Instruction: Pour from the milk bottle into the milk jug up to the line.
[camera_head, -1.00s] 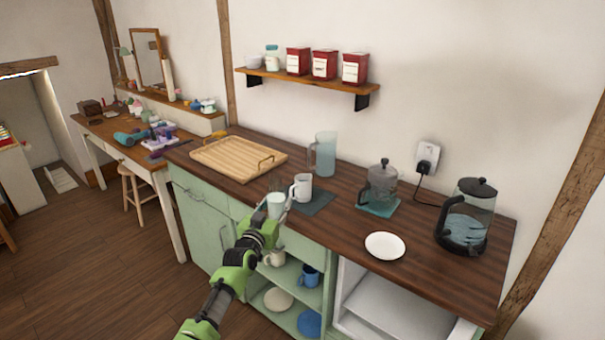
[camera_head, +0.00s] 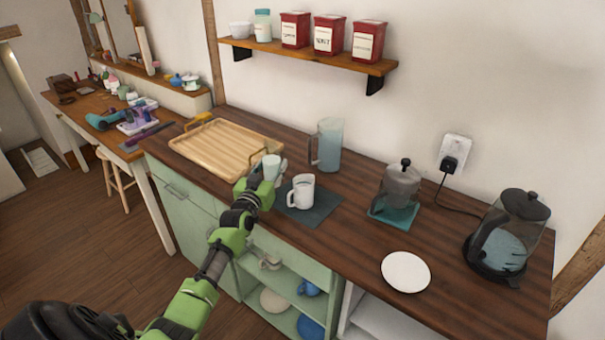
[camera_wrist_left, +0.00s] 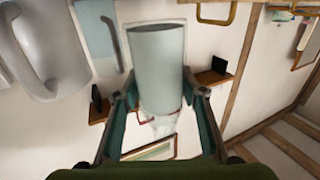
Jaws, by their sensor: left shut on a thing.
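My left gripper (camera_head: 268,180) is shut on a clear bottle with pale contents, which looks like the milk bottle (camera_head: 271,167). The left wrist view shows the bottle (camera_wrist_left: 157,70) between the two fingers (camera_wrist_left: 160,110). It looks about upright, above the counter's front part. A white jug with a handle, likely the milk jug (camera_head: 303,190), stands upright on a dark mat (camera_head: 322,207), just right of the bottle. It also shows at the left of the left wrist view (camera_wrist_left: 45,45). Its fill line and contents cannot be made out. My right gripper is not in view.
A wooden tray (camera_head: 225,150) lies left of the jug. A glass pitcher (camera_head: 329,145) stands behind it. A glass pot (camera_head: 398,190) on a teal mat, a white plate (camera_head: 406,271) and a kettle (camera_head: 505,235) are to the right. Bare counter lies between mat and plate.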

